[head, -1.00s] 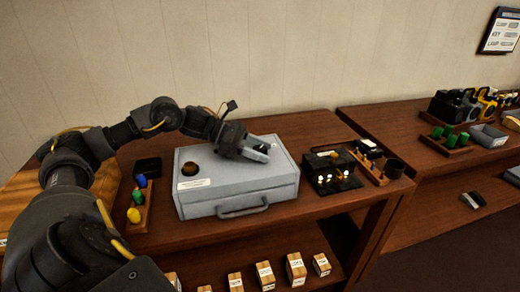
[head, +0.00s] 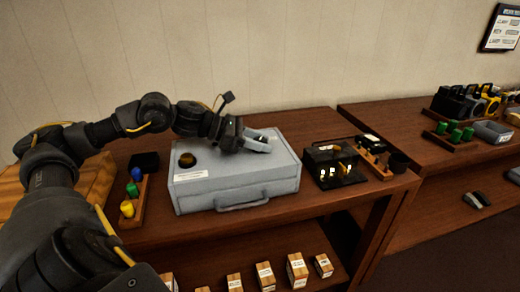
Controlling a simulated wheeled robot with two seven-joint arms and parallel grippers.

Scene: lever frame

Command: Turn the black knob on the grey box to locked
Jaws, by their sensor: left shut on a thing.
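The grey box (head: 232,183) stands on the dark wooden table, with a handle on its front face. A dark brownish round piece (head: 187,160) sits on the left of its lid, above a white label. My left gripper (head: 261,143) is over the right back part of the lid, its two pale grey fingers side by side and pointing right. It is shut on what I take for the black knob, which the fingers almost wholly hide. I cannot read the knob's setting. My right gripper is not in view.
A wooden rack with coloured pegs (head: 133,193) stands left of the box. A black frame with small levers (head: 332,167) stands close on the right, with a black cup (head: 398,161) beyond it. Labelled wooden blocks (head: 297,268) stand on the lower shelf.

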